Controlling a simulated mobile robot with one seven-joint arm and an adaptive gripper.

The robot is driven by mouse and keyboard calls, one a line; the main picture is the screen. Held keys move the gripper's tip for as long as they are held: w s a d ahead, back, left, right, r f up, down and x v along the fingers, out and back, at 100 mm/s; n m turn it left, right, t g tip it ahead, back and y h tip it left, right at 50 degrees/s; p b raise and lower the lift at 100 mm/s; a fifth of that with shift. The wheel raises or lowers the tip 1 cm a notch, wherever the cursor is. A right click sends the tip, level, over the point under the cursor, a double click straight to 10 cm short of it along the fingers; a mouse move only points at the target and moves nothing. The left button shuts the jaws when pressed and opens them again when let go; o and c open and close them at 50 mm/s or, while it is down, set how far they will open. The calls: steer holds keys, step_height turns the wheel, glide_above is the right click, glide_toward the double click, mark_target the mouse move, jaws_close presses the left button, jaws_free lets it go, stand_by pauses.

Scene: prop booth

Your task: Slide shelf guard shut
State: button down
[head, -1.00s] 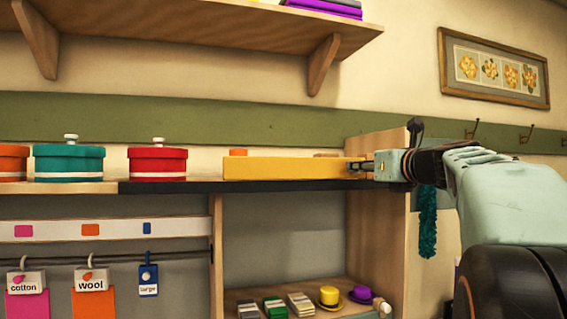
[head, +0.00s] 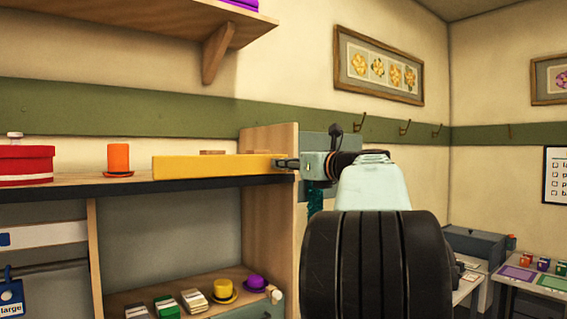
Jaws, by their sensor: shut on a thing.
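The shelf guard (head: 212,167) is a long yellow bar along the front edge of the shelf top (head: 75,185) in the head view. Its left end stands to the right of an orange cylinder (head: 118,157) on a small saucer-like base, which is uncovered. Its right end is near the wooden end panel (head: 268,143). My gripper (head: 285,163) is shut on the right end of the guard. The fingertips are small in view and their exact hold is hard to make out.
A red round box (head: 25,165) stands at the left on the shelf. Hats, such as a yellow one (head: 223,290), and stacked cards (head: 165,305) sit in the lower compartment. A table with colored mats (head: 517,272) is at the right.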

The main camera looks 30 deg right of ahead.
steer(key=shift+d, duration=0.15)
steer(key=c, duration=2.1)
jaws_free()
steer(key=o, duration=0.4)
steer(key=shift+d, duration=0.2)
steer(key=shift+a, duration=0.15)
steer(key=s, duration=1.2)
steer(key=shift+d, duration=0.2)
